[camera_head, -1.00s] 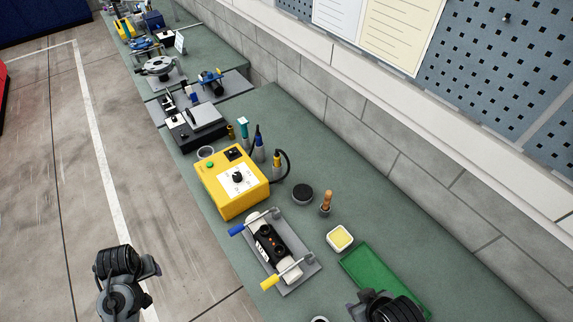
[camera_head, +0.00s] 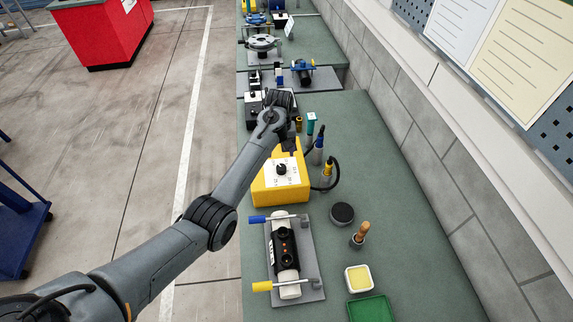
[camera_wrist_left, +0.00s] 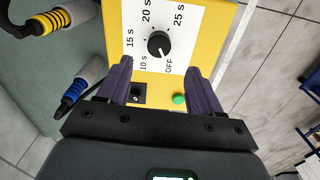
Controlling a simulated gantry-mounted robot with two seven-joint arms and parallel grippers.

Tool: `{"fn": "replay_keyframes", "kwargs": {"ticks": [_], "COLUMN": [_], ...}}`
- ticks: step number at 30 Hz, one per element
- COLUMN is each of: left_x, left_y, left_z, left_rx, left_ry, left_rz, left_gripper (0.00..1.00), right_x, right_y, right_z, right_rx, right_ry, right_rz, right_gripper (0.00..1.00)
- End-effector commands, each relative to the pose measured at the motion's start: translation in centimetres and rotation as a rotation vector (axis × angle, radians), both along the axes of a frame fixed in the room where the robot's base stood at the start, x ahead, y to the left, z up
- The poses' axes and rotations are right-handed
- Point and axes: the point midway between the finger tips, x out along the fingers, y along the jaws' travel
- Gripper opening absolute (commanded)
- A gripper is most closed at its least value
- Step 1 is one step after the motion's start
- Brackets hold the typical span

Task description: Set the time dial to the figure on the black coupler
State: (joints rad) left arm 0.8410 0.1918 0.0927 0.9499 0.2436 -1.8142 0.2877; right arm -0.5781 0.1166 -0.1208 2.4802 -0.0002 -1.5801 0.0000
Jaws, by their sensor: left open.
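The time dial (camera_wrist_left: 160,45) is a black knob on the white plate (camera_wrist_left: 143,22) of the yellow box (camera_head: 260,190). The plate reads OFF, 10 s, 15 s, 20 s and 25 s; the knob's white mark points at OFF. The dial also shows in the head view (camera_head: 281,169). My left gripper (camera_wrist_left: 161,85) is open and empty, its fingers pointing at the box face, short of the dial. The black coupler (camera_head: 284,247) lies around a white pipe (camera_head: 289,290) in a clamp stand; its figure is too small to read. My right gripper is out of view.
The box has a green button (camera_wrist_left: 179,98) and a black switch (camera_wrist_left: 138,94). Cabled tools (camera_head: 327,172) stand right of it. A black round tin (camera_head: 342,213), a wooden-handled brush (camera_head: 361,233) and a green tray (camera_head: 371,309) are on the bench.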

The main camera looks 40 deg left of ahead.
Motion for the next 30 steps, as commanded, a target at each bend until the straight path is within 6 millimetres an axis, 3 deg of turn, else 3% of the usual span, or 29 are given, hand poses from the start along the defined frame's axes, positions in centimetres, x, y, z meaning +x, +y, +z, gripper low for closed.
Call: {"fn": "replay_keyframes", "kwargs": {"ticks": [9,15,28,30], "left_x": [0.0,0.0,0.0,0.0], "left_y": [-0.1,-0.1,-0.1,-0.1], "left_z": [-5.1,-7.2,-7.9,-7.9], "left_rx": [-0.001,0.000,0.001,0.001], "left_ry": [0.001,0.000,-0.001,-0.001], "left_rz": [-0.003,-0.003,-0.003,-0.003], "left_gripper": [0.65,0.65,0.65,0.56], "right_x": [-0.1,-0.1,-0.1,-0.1], "right_y": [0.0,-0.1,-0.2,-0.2], "right_z": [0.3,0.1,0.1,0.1], "right_rx": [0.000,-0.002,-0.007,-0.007], "right_ry": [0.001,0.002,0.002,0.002], "right_rz": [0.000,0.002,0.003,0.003], "right_gripper": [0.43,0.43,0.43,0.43]}}
